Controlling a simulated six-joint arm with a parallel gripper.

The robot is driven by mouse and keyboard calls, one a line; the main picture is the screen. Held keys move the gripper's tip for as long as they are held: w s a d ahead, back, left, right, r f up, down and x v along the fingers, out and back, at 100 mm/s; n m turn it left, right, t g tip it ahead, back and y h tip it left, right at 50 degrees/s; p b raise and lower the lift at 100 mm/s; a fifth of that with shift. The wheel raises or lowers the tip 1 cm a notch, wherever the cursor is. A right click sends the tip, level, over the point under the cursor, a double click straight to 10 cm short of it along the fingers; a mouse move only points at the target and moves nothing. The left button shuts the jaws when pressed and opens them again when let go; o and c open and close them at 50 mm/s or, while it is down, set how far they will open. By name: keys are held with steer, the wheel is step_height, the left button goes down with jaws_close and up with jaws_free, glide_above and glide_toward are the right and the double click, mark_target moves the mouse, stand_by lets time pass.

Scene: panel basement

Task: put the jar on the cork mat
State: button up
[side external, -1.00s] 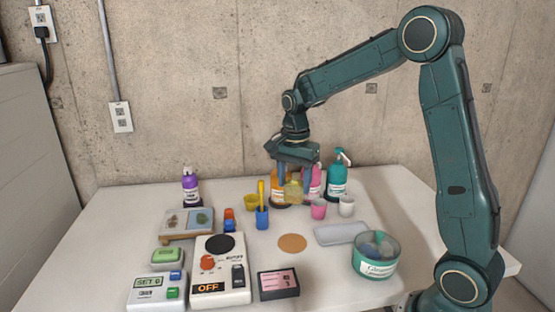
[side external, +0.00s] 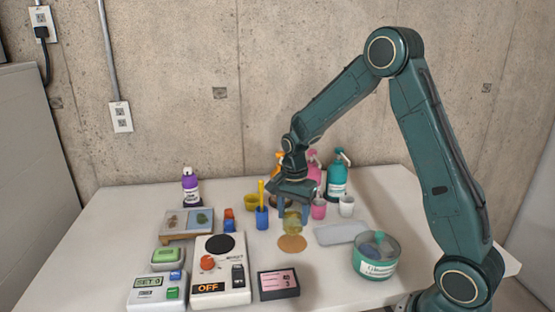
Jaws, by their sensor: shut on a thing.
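The jar (side external: 292,223) is small and yellowish, with a clear look. My gripper (side external: 294,210) is shut on it and points downward. The jar is upright, at or just above the back part of the round cork mat (side external: 292,244). I cannot tell whether its base touches the mat. The front of the mat is bare. The gripper's fingers partly hide the jar's upper part.
A blue holder (side external: 262,218) with a yellow stick stands left of the jar. A pink cup (side external: 318,209) and a white cup (side external: 346,206) stand to the right. A grey tray (side external: 340,234), teal tub (side external: 376,262) and scale (side external: 221,270) surround the mat.

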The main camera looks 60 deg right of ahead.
mark_target(293, 225)
steer(key=shift+f, duration=2.05)
steer(key=shift+f, duration=0.1)
steer(key=o, duration=1.1)
step_height(293, 225, up, 12)
steer(key=shift+r, duration=0.1)
